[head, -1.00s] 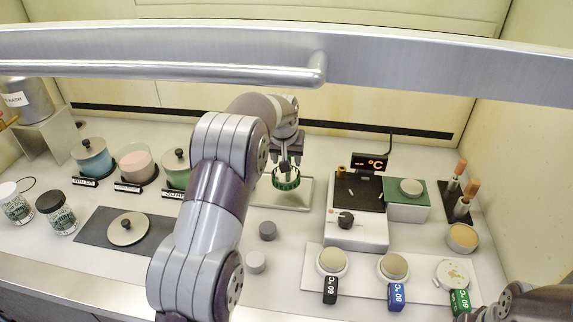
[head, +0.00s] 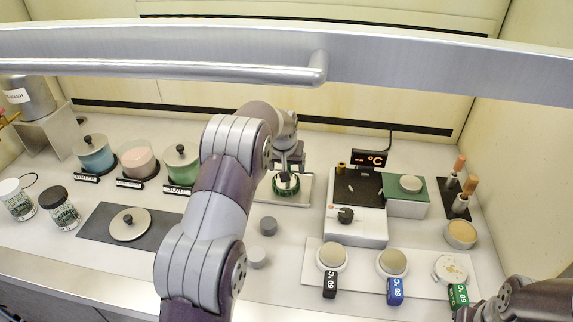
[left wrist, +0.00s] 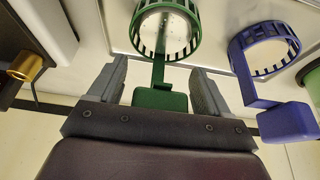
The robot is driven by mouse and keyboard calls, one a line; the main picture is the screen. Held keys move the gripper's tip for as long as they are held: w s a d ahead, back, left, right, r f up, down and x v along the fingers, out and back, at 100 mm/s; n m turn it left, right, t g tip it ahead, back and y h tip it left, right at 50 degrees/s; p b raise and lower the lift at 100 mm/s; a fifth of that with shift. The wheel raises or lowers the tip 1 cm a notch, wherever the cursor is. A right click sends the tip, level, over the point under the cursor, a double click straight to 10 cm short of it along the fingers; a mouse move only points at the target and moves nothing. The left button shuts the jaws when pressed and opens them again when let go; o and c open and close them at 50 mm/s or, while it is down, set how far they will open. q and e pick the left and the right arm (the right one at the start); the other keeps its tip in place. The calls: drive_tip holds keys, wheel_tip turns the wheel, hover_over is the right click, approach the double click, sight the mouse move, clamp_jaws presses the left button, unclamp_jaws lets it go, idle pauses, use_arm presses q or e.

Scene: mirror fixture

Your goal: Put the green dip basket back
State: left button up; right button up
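The green dip basket (head: 287,188) is a round slotted ring at the pale metal tray (head: 293,201), behind my left arm in the head view. In the left wrist view the basket (left wrist: 166,30) is at the top centre, and its stem ends in a green grip block (left wrist: 160,98). My left gripper (left wrist: 158,85) is open, with the grip block between its fingers and a gap on both sides. A blue-violet basket (left wrist: 264,50) stands beside it. My right arm shows at the lower right of the head view, but its gripper is out of view.
A hot plate (head: 357,222) with a display (head: 369,159) stands right of the tray. Lidded jars (head: 181,167) stand left of my arm. Several labelled dishes (head: 393,263) sit in front on a white board. A metal sash bar (head: 200,71) crosses above.

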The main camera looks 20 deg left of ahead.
use_arm(q)
drive_tip(key=shift+r, duration=0.1)
drive_tip(key=b+v, duration=0.1)
drive_tip(key=v, duration=1.1)
drive_tip(key=s+d+f+m+g, duration=0.1)
drive_tip(key=s+d+f, duration=0.2)
drive_tip(key=s, duration=0.6)
drive_tip(key=s+d+f+m+g, duration=0.1)
drive_tip(key=s+d+f, duration=0.3)
drive_tip(key=s, duration=0.5)
drive_tip(key=s+d+f+m+g+h, duration=0.1)
drive_tip(key=s+d+f, duration=0.2)
drive_tip(key=s, duration=0.7)
drive_tip(key=shift+s+d+f, duration=0.1)
drive_tip(key=shift+d+f, duration=0.1)
